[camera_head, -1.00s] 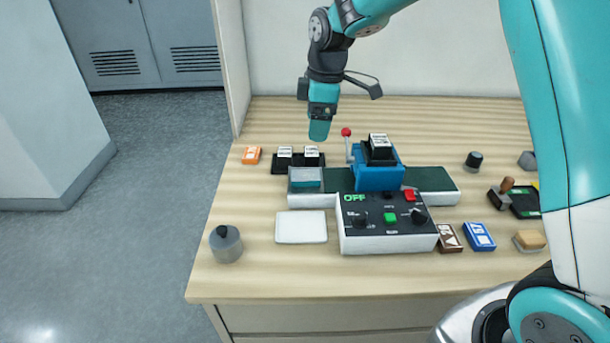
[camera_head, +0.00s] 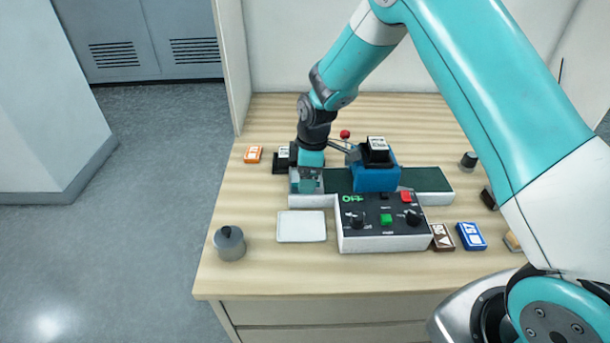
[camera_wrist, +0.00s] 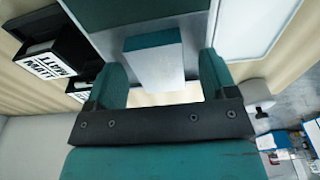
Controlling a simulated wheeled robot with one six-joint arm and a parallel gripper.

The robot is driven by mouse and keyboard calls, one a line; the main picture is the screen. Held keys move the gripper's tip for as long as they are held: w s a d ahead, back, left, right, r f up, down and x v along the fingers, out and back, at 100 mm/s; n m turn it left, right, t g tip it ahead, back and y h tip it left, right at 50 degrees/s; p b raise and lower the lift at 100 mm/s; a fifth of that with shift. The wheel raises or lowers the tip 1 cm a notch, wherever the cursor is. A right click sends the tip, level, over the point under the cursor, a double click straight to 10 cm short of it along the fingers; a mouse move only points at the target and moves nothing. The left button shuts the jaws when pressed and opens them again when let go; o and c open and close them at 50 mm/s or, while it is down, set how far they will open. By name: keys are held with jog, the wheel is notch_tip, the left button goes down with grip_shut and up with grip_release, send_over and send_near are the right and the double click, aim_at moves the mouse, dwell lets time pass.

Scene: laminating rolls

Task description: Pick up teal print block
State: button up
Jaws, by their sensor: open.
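The teal print block (camera_wrist: 154,62) sits on the left end of the dark green conveyor belt (camera_head: 433,180); in the wrist view it has a teal side and a pale grey face. My gripper (camera_wrist: 162,80) is open, with one teal finger on each side of the block. Gaps show between fingers and block, so it is not gripped. In the head view my gripper (camera_head: 307,179) points down at the belt's left end and mostly covers the block.
A blue press (camera_head: 376,179) with a black cartridge on top stands right of my gripper. The control box (camera_head: 384,238) and a white tray (camera_head: 301,227) are in front. A grey weighted cylinder (camera_head: 229,244) stands front left.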

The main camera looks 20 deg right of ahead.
jog(key=c, duration=1)
